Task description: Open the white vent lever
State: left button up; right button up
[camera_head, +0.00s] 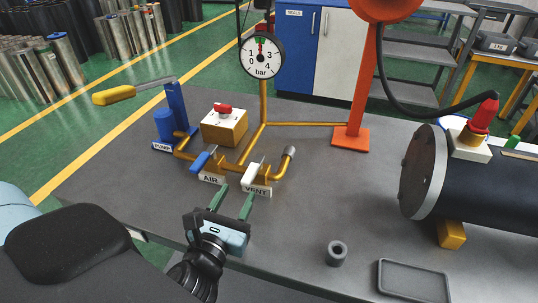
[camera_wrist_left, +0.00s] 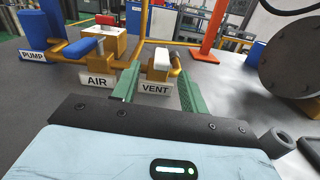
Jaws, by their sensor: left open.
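The white vent lever (camera_head: 252,174) stands on a brass valve behind the VENT label (camera_head: 257,191) on the grey bench. It also shows in the left wrist view (camera_wrist_left: 161,58), end-on above the VENT label (camera_wrist_left: 155,88), between my fingers in the picture. My left gripper (camera_head: 236,194) is open, with green fingers pointing at the valve from the front. In the left wrist view my left gripper (camera_wrist_left: 159,72) has a finger on either side of the lever. I cannot tell whether they touch it. My right gripper is not in view.
The blue AIR lever (camera_head: 203,158) is close on the left. A box with a red button (camera_head: 224,125), a yellow-handled pump lever (camera_head: 115,96) and a gauge (camera_head: 262,56) stand behind. A dark flanged cylinder (camera_head: 470,180) and grey tray (camera_head: 413,280) are right.

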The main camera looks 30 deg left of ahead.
aim_at(256, 162)
pick_arm(q)
jog(key=shift+w+n, duration=0.3)
jog(key=shift+w, duration=0.1)
jog(key=shift+p+x, duration=0.6)
jog(key=shift+x, duration=3.2)
jog(key=shift+d, duration=0.1)
grip_shut()
